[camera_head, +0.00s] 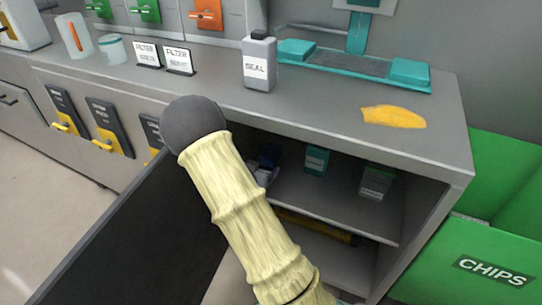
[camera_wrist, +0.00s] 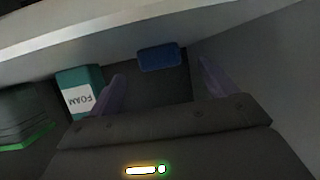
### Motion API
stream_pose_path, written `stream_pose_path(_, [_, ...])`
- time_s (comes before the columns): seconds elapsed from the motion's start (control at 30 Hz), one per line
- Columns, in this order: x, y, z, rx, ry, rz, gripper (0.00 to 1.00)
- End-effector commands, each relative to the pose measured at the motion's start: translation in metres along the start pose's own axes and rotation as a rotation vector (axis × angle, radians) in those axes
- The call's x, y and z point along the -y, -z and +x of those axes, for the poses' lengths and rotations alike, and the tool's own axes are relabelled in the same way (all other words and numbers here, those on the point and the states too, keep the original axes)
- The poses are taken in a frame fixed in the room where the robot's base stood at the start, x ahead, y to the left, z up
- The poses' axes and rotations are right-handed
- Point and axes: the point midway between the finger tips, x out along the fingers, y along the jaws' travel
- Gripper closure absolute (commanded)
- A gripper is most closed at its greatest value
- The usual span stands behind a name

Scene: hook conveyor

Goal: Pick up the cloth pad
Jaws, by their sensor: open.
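A small dark blue, flat-looking block, which may be the cloth pad (camera_wrist: 159,58), shows in the wrist view inside the cabinet. I cannot confirm that it is cloth. My gripper (camera_wrist: 162,76) is open, its two purplish fingers reaching into the cabinet with the blue thing beyond and roughly between their tips. Nothing is held. In the head view my arm reaches past the cabinet opening and hides most of my gripper and the blue thing.
A teal and white FOAM box (camera_wrist: 82,92) stands close beside the left finger; a dark, green-edged thing (camera_wrist: 25,120) is further left. The cabinet's open door (camera_head: 120,235) stands left of my arm. On the counter are a SEAL bottle (camera_head: 259,62) and a yellow patch (camera_head: 394,116).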

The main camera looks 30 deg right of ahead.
Motion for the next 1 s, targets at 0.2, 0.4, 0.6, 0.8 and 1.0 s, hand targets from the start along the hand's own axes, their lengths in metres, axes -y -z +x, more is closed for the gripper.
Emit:
stream_pose_path(0.2, [-0.001,-0.003,0.018,-0.002,-0.002,0.002,0.15])
stream_pose_path(0.4, [-0.002,-0.002,0.045,-0.002,-0.002,0.002,0.15])
stream_pose_path(0.6, [-0.001,0.001,0.052,0.000,0.001,0.000,0.15])
stream_pose_path(0.8, [-0.001,0.001,0.052,0.000,0.000,0.000,0.15])
stream_pose_path(1.0, [-0.001,0.001,0.052,0.000,0.000,0.000,0.15])
